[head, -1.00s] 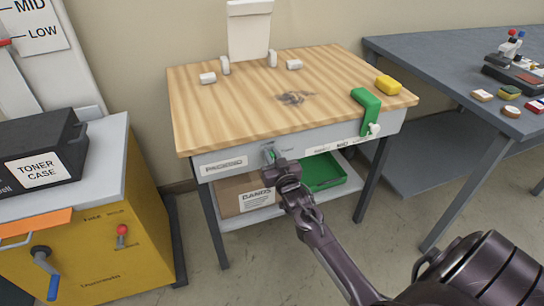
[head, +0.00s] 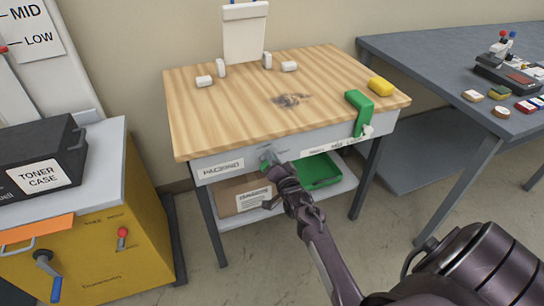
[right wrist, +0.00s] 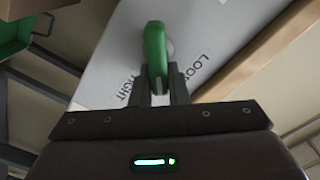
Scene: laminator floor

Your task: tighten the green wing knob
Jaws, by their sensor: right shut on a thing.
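The green wing knob (right wrist: 155,55) is on the front apron of the wooden-topped table, beside printed words that read "LOOSE" and "TIGHT" in the right wrist view. In the head view a little of the knob (head: 266,158) shows just beyond my right gripper (head: 272,166). My right gripper (right wrist: 160,85) is shut on the knob, with a finger on each side of its lower part. The knob's wing stands roughly along the fingers in the right wrist view. My left gripper is not in view.
The wooden table top (head: 230,125) carries a green clamp-like piece (head: 360,112), a yellow block (head: 381,86) and small white blocks. Below are a green tray (head: 318,172) and a cardboard box (head: 240,197). A yellow cabinet (head: 110,245) stands left, a grey table (head: 430,60) right.

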